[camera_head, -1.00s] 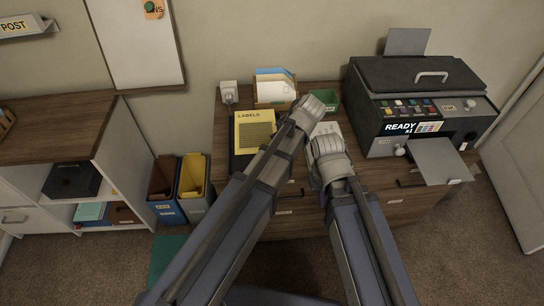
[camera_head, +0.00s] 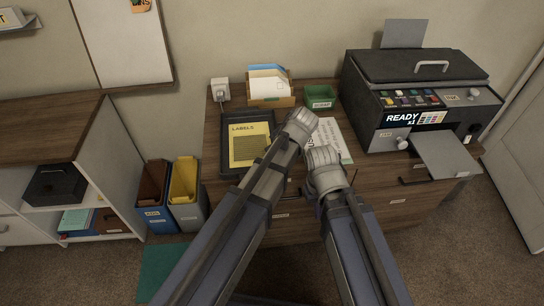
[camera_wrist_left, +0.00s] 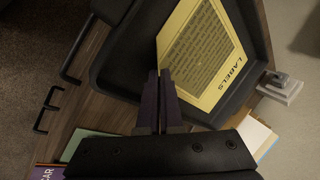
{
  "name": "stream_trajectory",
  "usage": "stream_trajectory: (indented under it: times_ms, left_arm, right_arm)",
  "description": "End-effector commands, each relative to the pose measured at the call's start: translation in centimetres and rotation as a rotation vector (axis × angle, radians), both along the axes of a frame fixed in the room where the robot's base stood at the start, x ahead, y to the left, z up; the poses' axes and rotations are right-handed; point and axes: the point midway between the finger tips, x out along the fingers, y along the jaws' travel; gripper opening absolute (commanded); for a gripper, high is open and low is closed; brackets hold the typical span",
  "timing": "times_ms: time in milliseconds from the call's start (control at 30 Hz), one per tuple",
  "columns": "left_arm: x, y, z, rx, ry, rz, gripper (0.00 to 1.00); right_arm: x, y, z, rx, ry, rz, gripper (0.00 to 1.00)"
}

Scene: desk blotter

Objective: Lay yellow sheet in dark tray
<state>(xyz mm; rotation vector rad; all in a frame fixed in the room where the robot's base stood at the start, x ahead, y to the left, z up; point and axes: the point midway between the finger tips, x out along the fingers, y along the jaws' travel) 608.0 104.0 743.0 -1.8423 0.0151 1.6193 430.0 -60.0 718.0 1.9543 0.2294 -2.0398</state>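The yellow sheet (camera_head: 249,143), printed LABELS, lies within the rim of the dark tray (camera_head: 228,170) on the desk. In the left wrist view the sheet (camera_wrist_left: 205,55) and the tray (camera_wrist_left: 120,75) fill the upper part. My left gripper (camera_wrist_left: 159,74) has its dark fingers nearly together at one edge of the sheet, apparently pinching it. In the head view my left arm hides most of that gripper and the tray's right side. My right gripper (camera_head: 352,178) is largely hidden by its own wrist, over the desk's front, apart from the tray.
A letter holder (camera_head: 270,90) and a green bin (camera_head: 320,97) stand behind. A white printed sheet (camera_head: 332,140) lies right of the tray, partly covered by my arms. A printer (camera_head: 415,85) fills the desk's right side. A small white block (camera_head: 220,89) stands behind the tray.

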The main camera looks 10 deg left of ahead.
Motion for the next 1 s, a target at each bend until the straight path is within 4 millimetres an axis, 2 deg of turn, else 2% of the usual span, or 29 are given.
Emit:
stream_trajectory:
  times_ms: [267,400,767,1000]
  left_arm:
    - [0.0,0.0,-0.3,0.000,0.000,0.000,0.00]
    - [0.0,0.0,-0.1,0.000,0.000,0.000,0.15]
    - [0.0,0.0,0.1,0.000,0.000,0.000,0.15]
    - [-0.1,0.1,2.0,0.000,0.000,0.001,0.15]
  right_arm:
    - [0.0,0.0,-0.3,0.000,0.000,0.000,0.00]
    - [0.0,0.0,-0.1,0.000,0.000,0.000,0.00]
    - [0.0,0.0,0.1,0.000,0.000,0.000,0.00]
    - [0.0,0.0,2.0,0.000,0.000,0.000,0.00]
